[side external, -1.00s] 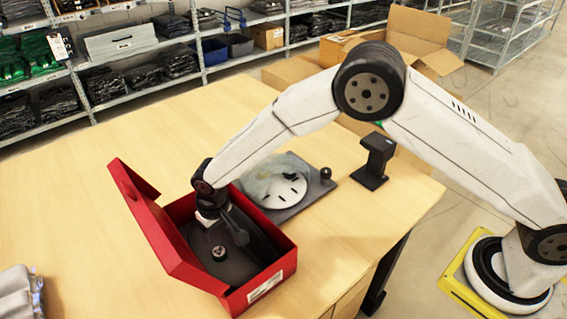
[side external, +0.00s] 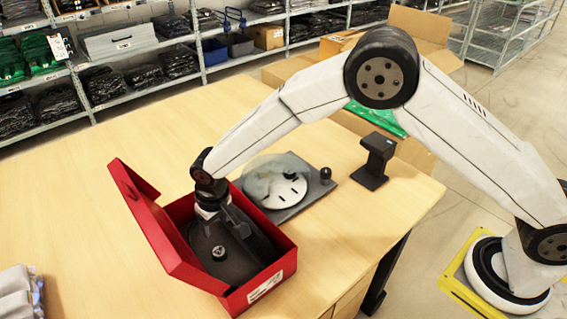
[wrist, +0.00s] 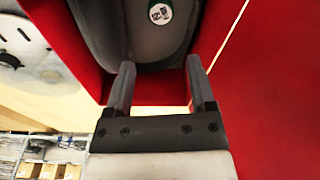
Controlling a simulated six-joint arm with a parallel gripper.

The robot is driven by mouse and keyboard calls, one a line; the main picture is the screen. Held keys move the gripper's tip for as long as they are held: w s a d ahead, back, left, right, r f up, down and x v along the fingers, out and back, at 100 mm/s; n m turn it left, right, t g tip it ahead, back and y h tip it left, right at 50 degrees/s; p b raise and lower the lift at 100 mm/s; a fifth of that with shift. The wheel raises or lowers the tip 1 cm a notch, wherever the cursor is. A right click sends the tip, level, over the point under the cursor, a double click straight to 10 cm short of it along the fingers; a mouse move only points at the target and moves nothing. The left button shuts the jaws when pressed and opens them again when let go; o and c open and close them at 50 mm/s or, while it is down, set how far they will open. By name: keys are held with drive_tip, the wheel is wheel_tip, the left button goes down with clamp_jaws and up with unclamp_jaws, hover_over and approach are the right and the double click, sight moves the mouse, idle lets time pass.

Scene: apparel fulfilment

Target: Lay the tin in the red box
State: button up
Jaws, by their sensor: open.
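The red box (side external: 286,272) stands on the table with its lid tipped open to the left. A small round tin (side external: 219,253), green-rimmed with a white printed label, lies in the box on a dark grey surface. My gripper (side external: 240,232) reaches down into the box's opening, above and beside the tin.
A dark grey plate with a white disc (side external: 285,190) lies behind the box. A black stand (side external: 374,162) is near the table's right edge. A grey folded item (side external: 18,292) lies at the front left.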

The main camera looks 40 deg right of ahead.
drive_tip(key=s+d+r+m, duration=0.1)
drive_tip(key=s+d+r, duration=0.3)
drive_tip(key=d, duration=0.5)
drive_tip(key=s+d+r, duration=0.3)
drive_tip(key=d+r, duration=0.2)
drive_tip(key=d, duration=0.3)
drive_tip(key=s+d+r+m+t, duration=0.1)
drive_tip(key=s+d, duration=0.8)
drive_tip(key=s, duration=0.4)
drive_tip(key=shift+s+d+r, duration=0.15)
drive_tip(key=shift+d+r, duration=0.15)
drive_tip(key=shift+r, duration=0.05)
